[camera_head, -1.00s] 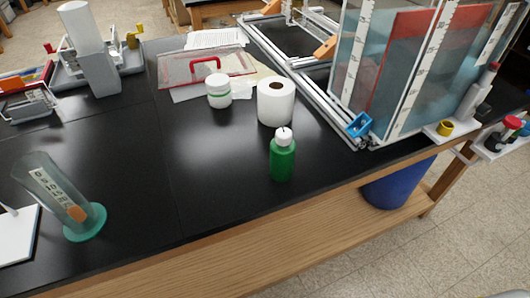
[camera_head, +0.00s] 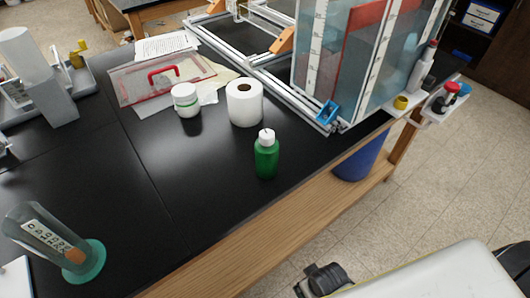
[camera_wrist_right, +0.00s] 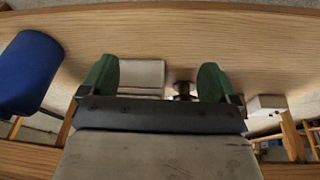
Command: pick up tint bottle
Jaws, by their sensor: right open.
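The tint bottle (camera_head: 266,156) is a green bottle with a white cap, standing upright on the black bench top near its front edge in the head view. Nothing touches it. My right gripper (camera_wrist_right: 158,76) shows in the right wrist view with its two green fingers wide apart and nothing between them. It faces the wooden side of the bench, and the bottle is not in that view. In the head view my right arm (camera_head: 440,277) comes in at the bottom right, below and right of the bottle. My left gripper is not in view.
A white paper roll (camera_head: 244,103) and a white jar (camera_head: 186,99) stand behind the bottle. A clear tank (camera_head: 365,60) on a metal frame is at the back right. A tilted clear cylinder (camera_head: 42,238) is at the left. A blue bin (camera_head: 358,160) sits below the bench. Bench top left of the bottle is clear.

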